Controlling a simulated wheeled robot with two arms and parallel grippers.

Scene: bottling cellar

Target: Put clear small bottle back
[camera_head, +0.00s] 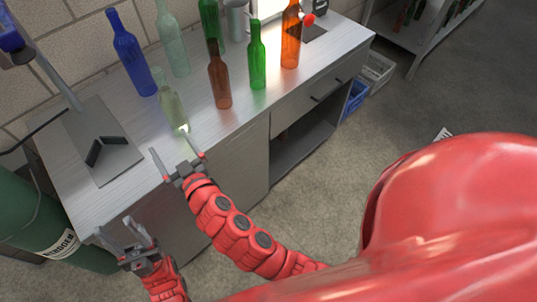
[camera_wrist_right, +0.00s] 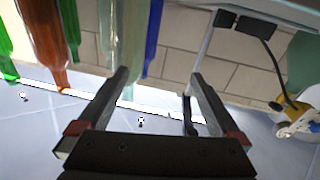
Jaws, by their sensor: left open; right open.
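The clear small bottle (camera_head: 171,107), pale greenish, stands upright on the metal counter (camera_head: 205,124) near its front edge in the head view. A taller clear bottle (camera_head: 173,50) stands behind it. My right gripper (camera_head: 173,142) is open and empty, in front of the small bottle and apart from it. In the right wrist view, upside down, clear glass (camera_wrist_right: 127,38) shows beyond the left fingertip of the right gripper (camera_wrist_right: 159,74); the two clear bottles overlap there. My left gripper (camera_head: 114,226) is open and empty, left of and lower in the picture, in front of the counter.
A blue bottle (camera_head: 132,55) stands left of the small bottle; a brown bottle (camera_head: 219,82), green bottle (camera_head: 257,60) and orange bottle (camera_head: 291,35) stand to the right. A grey stand base (camera_head: 103,145) occupies the counter's left part. A green cylinder (camera_head: 35,215) stands at far left.

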